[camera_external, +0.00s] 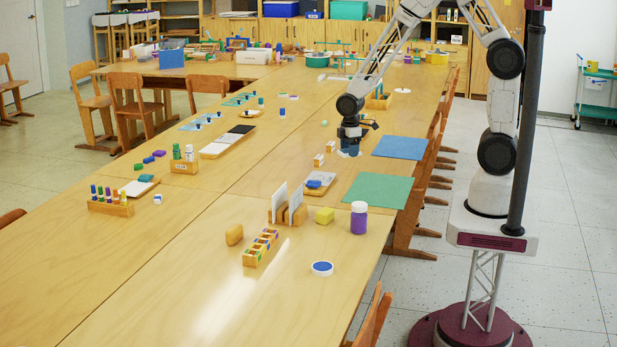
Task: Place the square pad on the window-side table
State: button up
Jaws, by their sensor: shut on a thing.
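My gripper (349,148) is pointed down, low over the right-hand row of tables, left of a blue mat. It is shut on a small white-and-blue thing, which looks like the square pad (347,154). The fingers partly hide it, and I cannot tell whether it touches the tabletop. A round white pad with a blue top (322,268) lies near the front of the right-hand tables. The left-hand table row (75,260) runs alongside. No window is in view, so I cannot tell which table is the window-side one.
Near my gripper are the blue mat (400,147), a green mat (378,190), small boxes (319,160) and a small tray (331,188). A purple jar (359,218) and card holder (297,214) stand nearer. The front left tabletop is clear. Chairs (130,100) line the tables.

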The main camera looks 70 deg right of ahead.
jog(key=s+d+m, duration=0.1)
jog(key=s+d, duration=0.1)
jog(key=s, duration=0.2)
jog(key=s+d+f+m, duration=0.1)
jog(key=s+d, duration=0.1)
jog(key=s, duration=0.3)
jog(key=s+d+m, duration=0.2)
jog(key=s+d, duration=0.1)
jog(key=s, duration=0.1)
jog(key=shift+s+f, duration=0.25)
jog(key=shift+s, duration=0.15)
jog(key=s+d+f+m, duration=0.1)
jog(key=s+m, duration=0.3)
jog(key=s, duration=0.8)
jog(key=shift+s+d+f, duration=0.3)
jog(key=shift+d+f, duration=0.1)
jog(key=shift+d, duration=0.2)
jog(key=shift+w, duration=0.15)
send_over(385, 166)
jog(key=shift+w+d+f, duration=0.1)
jog(key=shift+d+f, duration=0.1)
jog(key=shift+f, duration=0.55)
jog(key=shift+f, duration=1.75)
jog(key=shift+f, duration=0.1)
